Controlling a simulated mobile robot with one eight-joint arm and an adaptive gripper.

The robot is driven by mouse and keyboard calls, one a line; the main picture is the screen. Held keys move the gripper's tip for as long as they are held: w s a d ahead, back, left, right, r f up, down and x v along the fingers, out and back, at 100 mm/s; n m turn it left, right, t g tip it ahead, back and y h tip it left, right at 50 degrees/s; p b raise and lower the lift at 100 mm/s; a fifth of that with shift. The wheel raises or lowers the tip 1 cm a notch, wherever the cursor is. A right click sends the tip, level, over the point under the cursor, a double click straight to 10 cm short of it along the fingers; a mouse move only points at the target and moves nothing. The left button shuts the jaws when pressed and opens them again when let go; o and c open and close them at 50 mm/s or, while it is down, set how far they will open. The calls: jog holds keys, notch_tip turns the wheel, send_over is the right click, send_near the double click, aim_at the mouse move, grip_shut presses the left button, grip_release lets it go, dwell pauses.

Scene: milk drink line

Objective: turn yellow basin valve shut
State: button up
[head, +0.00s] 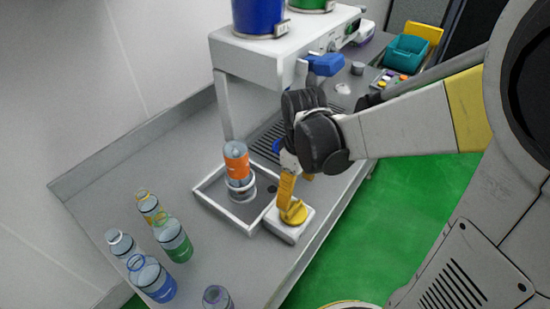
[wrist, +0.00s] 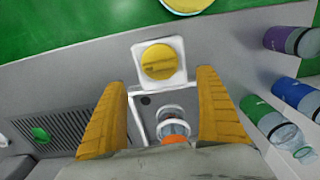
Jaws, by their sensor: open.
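The yellow basin valve (head: 294,214) is a round yellow knob on a white block at the basin's front right corner. In the wrist view the valve (wrist: 158,62) lies ahead of and between my fingertips. My gripper (head: 293,189) is open, with yellow fingers pointing down at the valve; it also shows in the wrist view (wrist: 162,84). One finger overlaps the knob in the head view, and I cannot tell whether it touches. The basin (head: 219,208) is a shallow white-rimmed tray beside the valve.
A bottle with an orange band (head: 236,160) stands in a ring in the basin. Several bottles, one with a green band (head: 174,242), stand at the lower left. A white dispenser (head: 262,62) stands behind my gripper. The green floor (head: 420,190) is to the right.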

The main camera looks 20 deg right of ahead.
aim_at(294, 208)
notch_tip(294, 208, down, 9)
jog(key=b, duration=0.3)
jog(key=shift+r, duration=0.1)
jog(key=c, duration=1.2)
